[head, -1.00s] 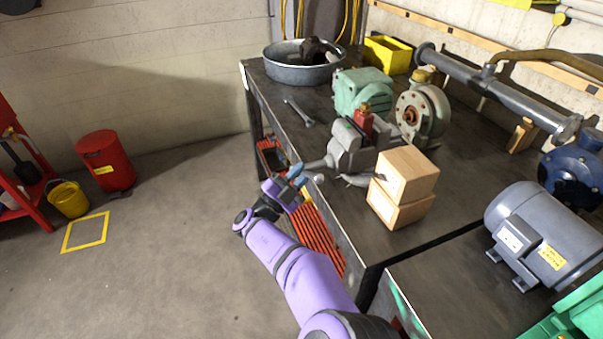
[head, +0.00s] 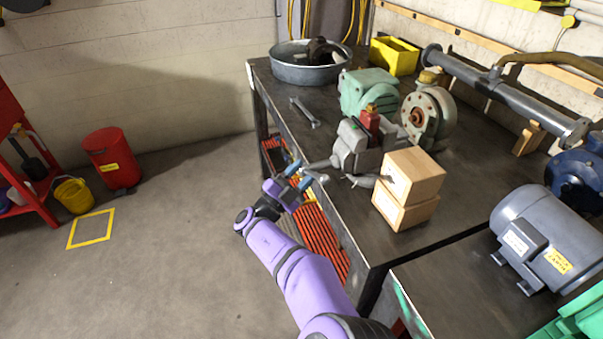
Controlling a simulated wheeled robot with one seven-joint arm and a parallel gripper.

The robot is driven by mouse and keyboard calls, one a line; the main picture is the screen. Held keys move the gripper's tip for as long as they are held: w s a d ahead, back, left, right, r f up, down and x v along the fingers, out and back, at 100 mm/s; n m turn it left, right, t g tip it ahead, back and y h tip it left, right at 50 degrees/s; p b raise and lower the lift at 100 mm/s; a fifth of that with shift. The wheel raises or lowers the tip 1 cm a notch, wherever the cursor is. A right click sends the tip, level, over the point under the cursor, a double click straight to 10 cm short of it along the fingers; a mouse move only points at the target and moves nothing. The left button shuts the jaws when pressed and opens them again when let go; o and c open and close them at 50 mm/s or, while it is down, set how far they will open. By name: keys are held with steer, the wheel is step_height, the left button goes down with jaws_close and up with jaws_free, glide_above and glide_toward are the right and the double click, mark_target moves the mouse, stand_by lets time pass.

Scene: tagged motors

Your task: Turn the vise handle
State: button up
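The grey bench vise (head: 358,148) stands near the left edge of the dark workbench (head: 345,215), with a red part clamped in its jaws. Its screw and handle (head: 320,164) reach left past the bench edge. My gripper (head: 298,175) is beside the handle's outer end, its two blue fingertips spread apart. The fingers look open, with the handle end close in front of them. I cannot tell whether either finger touches the handle.
Two stacked wooden blocks (head: 408,190) stand right of the vise. A wrench (head: 305,112), a green motor (head: 367,92) and a metal basin (head: 307,68) lie farther back. A grey motor (head: 545,235) is at right.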

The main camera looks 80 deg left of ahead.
steer(key=shift+f, duration=0.1)
steer(key=v, duration=1)
steer(key=shift+s+d+f, duration=0.15)
steer(key=shift+s, duration=0.1)
steer(key=shift+c, duration=0.3)
